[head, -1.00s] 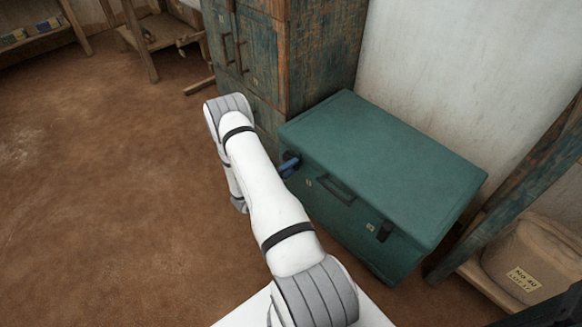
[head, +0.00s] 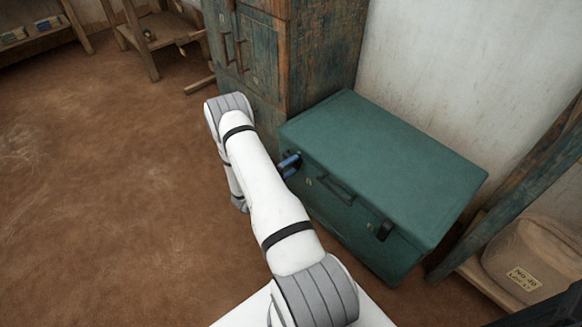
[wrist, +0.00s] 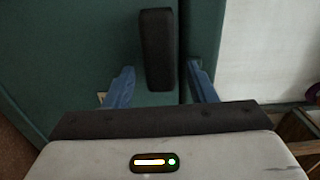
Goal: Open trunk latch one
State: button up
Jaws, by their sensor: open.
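The green trunk (head: 395,155) stands with its lid closed against the wall. In the wrist view, a dark latch bar (wrist: 158,50) lies on the trunk's green front, beside the lid seam. My gripper (wrist: 160,78) is open, with one blue finger on each side of the latch bar's lower end. I cannot tell whether the fingers touch it. In the head view, my gripper (head: 290,165) is at the left end of the trunk's front, and the latch there is hidden. A second dark latch (head: 384,230) sits down at the right of the front.
A dark carrying handle (head: 338,190) is on the trunk's front between the latches. A worn wooden cabinet (head: 320,50) stands close to the trunk's left. A wooden beam (head: 510,195) and a labelled sack (head: 535,260) are at the right. The earthen floor at left is clear.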

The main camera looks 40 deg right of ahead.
jog(key=shift+a, duration=0.1)
jog(key=a+p, duration=0.1)
jog(key=a, duration=0.6)
jog(key=shift+s+a+p, duration=0.3)
jog(key=shift+p, duration=0.05)
jog(key=s+a+r+m+g+y+p, duration=0.2)
jog(key=r+m+p, duration=0.3)
jog(key=r, duration=0.7)
jog(key=s+a+r+m+g+y+p, duration=0.1)
jog(key=s+r+m+g+y+p, duration=0.15)
jog(key=r+m, duration=0.65)
jog(key=s+a+r+m+g+y+p, duration=0.2)
jog(key=r+m+p, duration=0.25)
jog(key=r, duration=0.95)
jog(key=s+a+r+m+t+y+p, duration=0.2)
jog(key=s+a+r+m+y+p, duration=0.1)
jog(key=r, duration=0.7)
jog(key=s+a+r+m+t+y+p, duration=0.3)
jog(key=s+a+r+m+y+p, duration=0.1)
jog(key=a+r+m, duration=0.4)
jog(key=s+a+r+m+t+y+p, duration=0.2)
jog(key=s+a+r+m+y+p, duration=0.2)
jog(key=r, duration=0.7)
jog(key=s+a+m+p, duration=0.1)
jog(key=a+m+p, duration=0.1)
jog(key=m+p, duration=0.1)
jog(key=shift+s+r+m, duration=0.3)
jog(key=shift+r+m, duration=0.05)
jog(key=shift+r, duration=0.05)
